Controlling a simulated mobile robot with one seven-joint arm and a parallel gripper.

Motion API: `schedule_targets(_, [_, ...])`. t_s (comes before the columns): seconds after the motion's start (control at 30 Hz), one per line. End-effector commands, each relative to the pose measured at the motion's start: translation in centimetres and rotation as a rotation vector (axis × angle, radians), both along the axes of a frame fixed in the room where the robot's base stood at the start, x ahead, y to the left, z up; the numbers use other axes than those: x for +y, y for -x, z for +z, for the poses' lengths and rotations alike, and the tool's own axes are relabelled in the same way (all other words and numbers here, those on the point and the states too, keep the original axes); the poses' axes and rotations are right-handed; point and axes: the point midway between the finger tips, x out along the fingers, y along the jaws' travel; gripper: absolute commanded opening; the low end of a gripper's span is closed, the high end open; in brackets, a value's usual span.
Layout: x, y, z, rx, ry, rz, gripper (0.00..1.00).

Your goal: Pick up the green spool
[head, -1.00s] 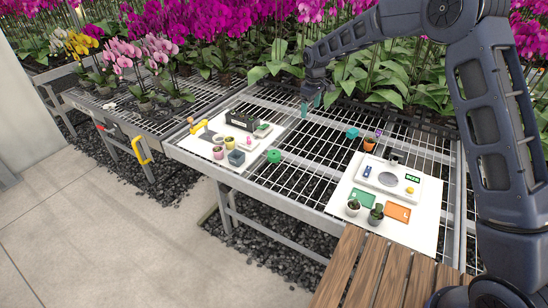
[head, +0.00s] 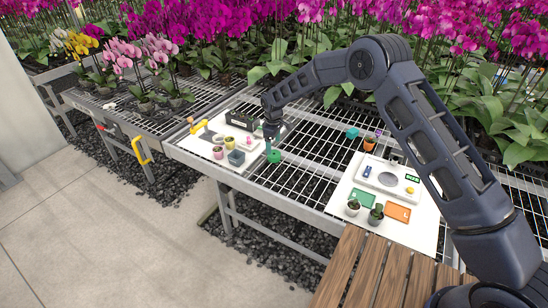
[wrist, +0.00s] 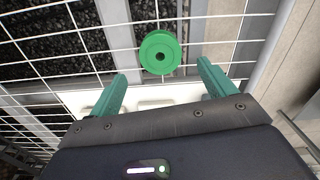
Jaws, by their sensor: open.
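The green spool (head: 274,156) sits on the wire mesh bench top, just right of the left white board. In the wrist view the spool (wrist: 160,53) shows its round flange and dark centre hole, on the mesh beyond the fingertips and between their lines. My gripper (head: 270,143) hangs just above the spool in the head view, pointing down. In the wrist view its two green fingers (wrist: 160,80) are spread wide with nothing between them. I see no contact with the spool.
The left white board (head: 205,151) holds several small pots, a dark crate (head: 241,120) and a yellow-handled tool (head: 199,127). The mesh between is mostly clear.

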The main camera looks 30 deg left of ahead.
Motion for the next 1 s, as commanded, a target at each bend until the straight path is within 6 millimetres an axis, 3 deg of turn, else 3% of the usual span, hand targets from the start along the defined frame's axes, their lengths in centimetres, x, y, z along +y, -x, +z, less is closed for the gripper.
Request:
schedule_targets(0.27, [-0.1, 0.0, -1.8, -0.001, 0.000, 0.000, 0.83])
schedule_targets(0.57, [-0.4, 0.1, -5.7, -0.001, 0.000, -0.001, 0.83])
schedule_targets(0.83, [-0.4, 0.1, -6.0, -0.001, -0.001, 0.000, 0.83])
schedule_targets(1.0, [-0.4, 0.1, -6.0, -0.001, -0.001, 0.000, 0.49])
